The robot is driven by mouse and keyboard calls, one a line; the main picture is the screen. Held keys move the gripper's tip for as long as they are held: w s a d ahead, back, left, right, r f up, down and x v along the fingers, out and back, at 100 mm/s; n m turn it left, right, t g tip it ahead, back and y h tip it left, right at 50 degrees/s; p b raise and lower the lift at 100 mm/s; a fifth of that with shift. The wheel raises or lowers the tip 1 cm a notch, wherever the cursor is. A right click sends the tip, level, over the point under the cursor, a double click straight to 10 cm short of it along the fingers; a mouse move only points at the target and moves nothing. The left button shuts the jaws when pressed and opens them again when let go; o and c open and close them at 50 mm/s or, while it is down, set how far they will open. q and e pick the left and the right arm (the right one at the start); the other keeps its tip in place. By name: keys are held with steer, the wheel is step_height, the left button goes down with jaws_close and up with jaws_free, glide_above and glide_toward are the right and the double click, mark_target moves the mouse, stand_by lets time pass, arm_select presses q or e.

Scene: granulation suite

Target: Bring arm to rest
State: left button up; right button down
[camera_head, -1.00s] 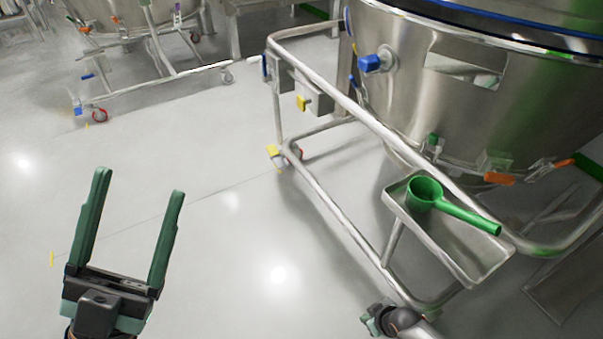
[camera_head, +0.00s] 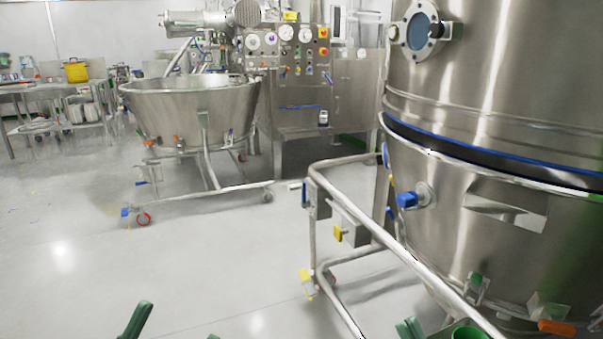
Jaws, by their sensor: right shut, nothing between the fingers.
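My right gripper (camera_head: 410,327) shows at the bottom edge, right of centre, with only its green fingertips in view. They are close together and hold nothing. The rest of both arms is out of view.
A large steel vessel (camera_head: 480,230) on a tubular frame (camera_head: 345,187) fills the right side. A steel bowl on a wheeled cart (camera_head: 190,110) stands at the back left, before a control panel (camera_head: 290,80). A table (camera_head: 20,88) is far left. The middle floor is clear.

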step_height(320, 180, up, 4)
steer(key=s+y+p, duration=0.1)
steer(key=s+p, duration=0.1)
arm_select(q)
steer(key=w+a+f+n+g+y+p, duration=0.2)
steer(key=w+f+n+g+y+p, duration=0.2)
steer(key=w+f+n+y+p, duration=0.55)
arm_select(e)
steer(key=w+d+f+m+g+h+p, duration=0.35)
steer(key=w+f+m+h, duration=0.25)
steer(key=f+h, duration=0.25)
arm_select(q)
steer(key=s+a+f+n+g+y+p, duration=0.1)
steer(key=s+a+f+g+y+p, duration=0.1)
steer(key=s+f+g+p, duration=0.7)
step_height(320, 180, down, 2)
steer(key=s+y+p, duration=0.1)
steer(key=s+p, duration=0.1)
steer(key=shift+s+f, duration=0.2)
steer(key=shift+s, duration=0.2)
arm_select(e)
steer(key=s+f+m+g+h, duration=0.3)
steer(key=s+f+g, duration=0.6)
steer(key=f, duration=0.3)
steer(key=shift+s+d+f, duration=0.2)
steer(key=shift+d+f, duration=0.15)
steer(key=shift+d, duration=0.05)
